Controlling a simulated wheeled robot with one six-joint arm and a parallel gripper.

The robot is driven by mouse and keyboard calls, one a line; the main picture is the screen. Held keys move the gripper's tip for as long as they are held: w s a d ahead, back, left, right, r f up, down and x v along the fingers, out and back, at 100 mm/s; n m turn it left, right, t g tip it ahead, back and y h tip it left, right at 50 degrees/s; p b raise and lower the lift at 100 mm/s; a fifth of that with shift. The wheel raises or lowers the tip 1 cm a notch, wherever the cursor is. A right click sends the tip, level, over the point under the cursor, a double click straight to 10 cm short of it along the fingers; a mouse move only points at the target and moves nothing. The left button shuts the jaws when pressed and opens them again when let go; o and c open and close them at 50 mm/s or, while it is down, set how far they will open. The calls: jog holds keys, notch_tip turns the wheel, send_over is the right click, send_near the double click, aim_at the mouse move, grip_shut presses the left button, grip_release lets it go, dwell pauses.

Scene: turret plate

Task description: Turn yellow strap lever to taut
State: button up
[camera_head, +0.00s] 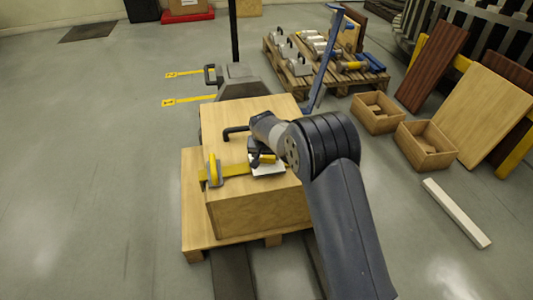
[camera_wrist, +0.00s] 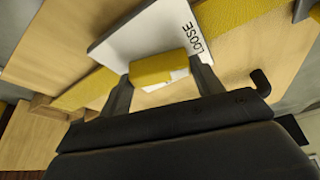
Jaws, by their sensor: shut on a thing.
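The yellow strap lever (camera_wrist: 160,68) sits between the two fingers of my gripper (camera_wrist: 159,72) in the wrist view, and both fingers press on its ends. Behind it is a white plate (camera_wrist: 128,42) with the word LOOSE beside the lever. In the head view my gripper (camera_head: 262,157) reaches down over the white plate (camera_head: 268,169) on top of the wooden crate (camera_head: 262,214). The yellow strap (camera_head: 236,170) runs across the crate top. My arm and gripper hide part of the plate and lever. No taut mark shows.
A dark bent handle (camera_head: 235,130) stands on the crate behind the strap. The crate rests on a wooden pallet (camera_head: 193,205). Open wooden boxes (camera_head: 427,160) lie right; the floor at left is clear.

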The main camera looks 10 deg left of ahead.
jog(key=m+h, duration=0.1)
jog(key=m, duration=0.2)
jog(key=shift+a+m, duration=0.15)
jog(key=shift+m, duration=0.25)
jog(key=m+h, duration=0.1)
jog(key=m, duration=0.2)
jog(key=shift+a+m+h+p, duration=0.1)
jog(key=shift+m+h+p, duration=0.2)
jog(key=shift+h+p, duration=0.1)
jog(key=m+g+h+p, duration=0.1)
jog(key=m, duration=0.2)
jog(key=shift+w+m, duration=0.15)
jog(key=shift+m, duration=0.15)
jog(key=shift+a+m+g+h+p, duration=0.1)
jog(key=shift+m+g+h+p, duration=0.45)
jog(key=shift+m, duration=1.25)
jog(key=shift+g, duration=0.25)
jog(key=o, duration=1)
jog(key=shift+r, duration=0.1)
